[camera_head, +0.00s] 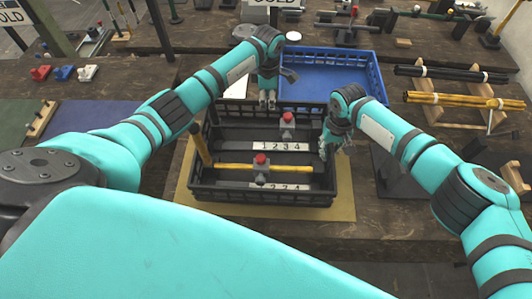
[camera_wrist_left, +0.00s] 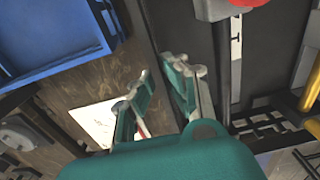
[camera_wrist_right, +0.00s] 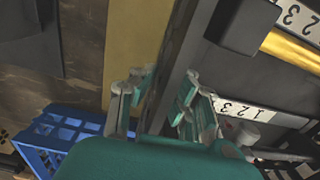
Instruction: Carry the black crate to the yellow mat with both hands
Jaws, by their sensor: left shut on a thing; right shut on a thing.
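The black crate (camera_head: 262,199) is in the middle of the head view, over the yellow mat (camera_head: 345,205). Mat shows along its left, right and near sides; I cannot tell whether the crate touches it. The crate looks level and holds yellow bars, red-topped blocks and number strips. My left gripper (camera_head: 268,100) is shut on the far wall; the wall runs between its fingers in the left wrist view (camera_wrist_left: 168,85). My right gripper (camera_head: 325,150) is shut on the right wall, also seen in the right wrist view (camera_wrist_right: 160,95), with mat outside it.
A blue crate (camera_head: 325,75) stands behind the black crate, close to its far side. Black and yellow rods lie on a wooden rack (camera_head: 465,85) at right. Red, blue and white small parts (camera_head: 63,73) sit at far left. Bare table shows right of the mat.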

